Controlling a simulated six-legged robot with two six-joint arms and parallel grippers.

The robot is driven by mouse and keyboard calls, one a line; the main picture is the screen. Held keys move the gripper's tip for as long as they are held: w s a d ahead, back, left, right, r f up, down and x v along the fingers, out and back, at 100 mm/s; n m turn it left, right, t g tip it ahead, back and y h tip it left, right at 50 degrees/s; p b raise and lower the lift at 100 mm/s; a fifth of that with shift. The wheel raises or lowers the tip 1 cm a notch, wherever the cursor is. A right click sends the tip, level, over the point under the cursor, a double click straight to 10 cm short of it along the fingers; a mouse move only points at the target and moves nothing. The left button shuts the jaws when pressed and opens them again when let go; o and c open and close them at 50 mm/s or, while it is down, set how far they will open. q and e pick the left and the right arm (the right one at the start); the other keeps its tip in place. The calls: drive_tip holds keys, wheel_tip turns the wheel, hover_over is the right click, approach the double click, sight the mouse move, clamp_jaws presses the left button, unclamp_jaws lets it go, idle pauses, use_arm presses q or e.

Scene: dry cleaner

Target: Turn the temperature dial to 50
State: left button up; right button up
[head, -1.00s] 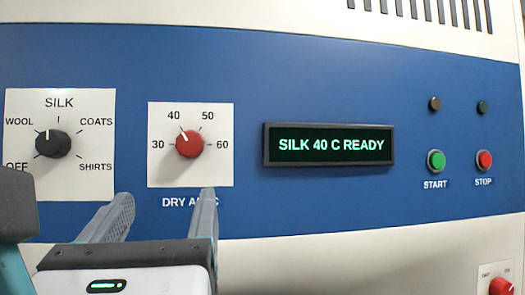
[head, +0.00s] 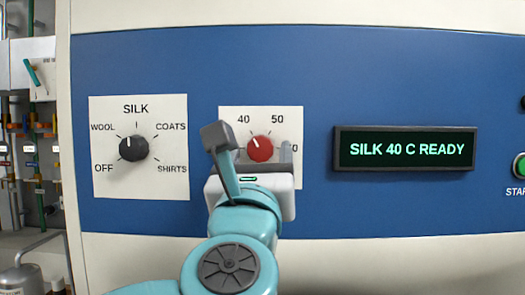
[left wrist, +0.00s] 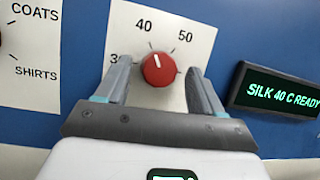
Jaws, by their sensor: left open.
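The red temperature dial (head: 260,149) sits on a white plate marked 30 to 60. Its white pointer aims up and left, at 40. It also shows in the left wrist view (left wrist: 159,69). My left gripper (head: 264,157) is in front of the plate, with its fingers open. In the left wrist view my left gripper (left wrist: 158,76) has one finger on each side of the dial, with gaps showing. The display (head: 405,149) reads SILK 40 C READY. In the head view my gripper and arm hide the plate's lower part. My right gripper is not in view.
A black program dial (head: 133,147) on a white plate is to the left, pointing near SILK. The green start button (head: 521,166) is cut by the right edge. Pipes and a metal vessel (head: 22,280) stand at the far left, beyond the machine's edge.

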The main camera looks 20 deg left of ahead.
use_arm(q)
drive_tip(key=shift+a, duration=0.1)
drive_tip(key=shift+c, duration=0.6)
drive_tip(key=shift+s, duration=0.15)
drive_tip(key=c, duration=0.9)
drive_tip(key=shift+c, duration=0.2)
